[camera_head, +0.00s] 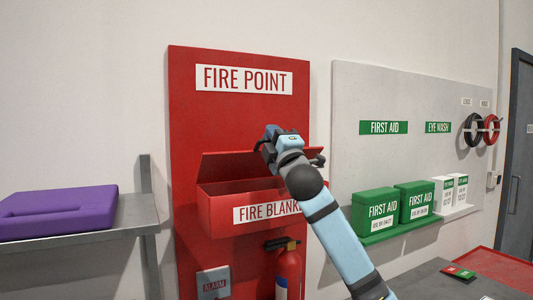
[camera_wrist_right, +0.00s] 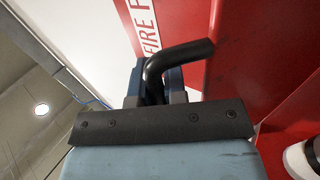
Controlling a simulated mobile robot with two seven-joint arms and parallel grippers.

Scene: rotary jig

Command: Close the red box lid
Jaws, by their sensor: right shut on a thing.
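The red box (camera_head: 216,211) labelled "FIRE BLANKET" is mounted on the red fire point board, its label partly covered by my arm. Its red lid (camera_head: 226,165) is raised and tilted, and a dark gap shows under it. My right gripper (camera_head: 268,145) is at the lid's upper right part and hides some of it. In the right wrist view, a black bent handle (camera_wrist_right: 180,56) sits between the blue fingers, and the gripper is shut on it. My left gripper is not in view.
The red board (camera_head: 238,120) stands behind. A fire extinguisher (camera_head: 288,270) and an alarm box (camera_head: 213,283) are below. A purple case (camera_head: 60,212) lies on a shelf at left. Green first aid boxes (camera_head: 376,211) stand on a ledge at right.

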